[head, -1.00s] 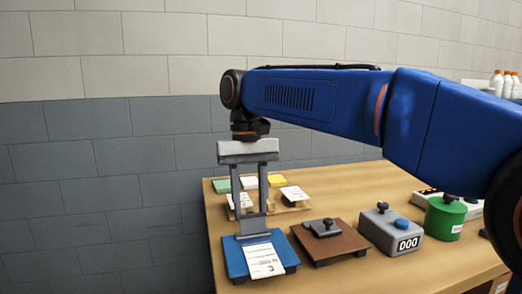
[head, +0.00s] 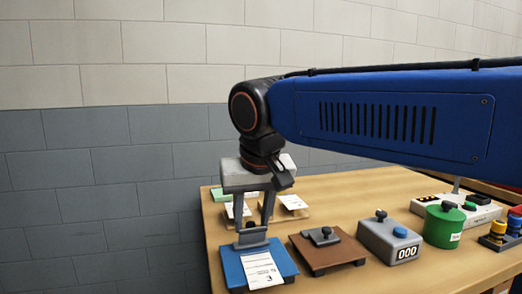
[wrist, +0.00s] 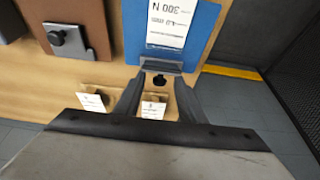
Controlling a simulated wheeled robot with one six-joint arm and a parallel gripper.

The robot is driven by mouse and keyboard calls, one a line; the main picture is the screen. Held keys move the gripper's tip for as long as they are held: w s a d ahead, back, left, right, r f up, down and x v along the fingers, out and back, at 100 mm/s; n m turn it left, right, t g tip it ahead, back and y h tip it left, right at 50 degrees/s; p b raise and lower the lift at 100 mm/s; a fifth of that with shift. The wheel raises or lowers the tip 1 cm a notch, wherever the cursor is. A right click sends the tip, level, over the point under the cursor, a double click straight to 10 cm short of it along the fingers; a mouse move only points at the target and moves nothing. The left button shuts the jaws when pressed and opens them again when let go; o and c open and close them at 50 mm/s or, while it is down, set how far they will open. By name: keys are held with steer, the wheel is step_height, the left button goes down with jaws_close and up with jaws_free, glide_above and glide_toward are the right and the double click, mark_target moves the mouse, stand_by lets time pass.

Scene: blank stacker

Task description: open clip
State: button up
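A blue clipboard (head: 258,262) with a white printed sheet (head: 262,270) lies at the near left edge of the table. Its grey clip (head: 251,240) is at the far edge, with a small dark knob (head: 250,225) behind it. My gripper (head: 252,222) is pointed down over the clip end, with one finger on each side of the knob. In the wrist view the knob (wrist: 159,80) shows between the spread fingers (wrist: 160,80), with gaps beside it. The clipboard (wrist: 205,35) and clip (wrist: 162,65) lie just past the fingertips. Whether the fingers touch the clip is unclear.
A brown board with a grey clip (head: 327,250) is right of the clipboard. Further right are a grey counter box (head: 390,240) and a green cylinder (head: 443,224). Sheet stacks (head: 291,201) lie behind, partly hidden by my gripper. A tiled wall stands to the left.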

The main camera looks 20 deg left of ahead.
steer(key=shift+s+d+r, duration=0.1)
steer(key=shift+s, duration=0.05)
steer(key=v, duration=1.7)
steer(key=shift+s+d, duration=0.1)
steer(key=shift+s, duration=0.05)
steer(key=x, duration=1.7)
steer(key=shift+w+a+f, duration=0.2)
steer(key=shift+w+a, duration=0.1)
steer(key=shift+w, duration=0.2)
jaws_close()
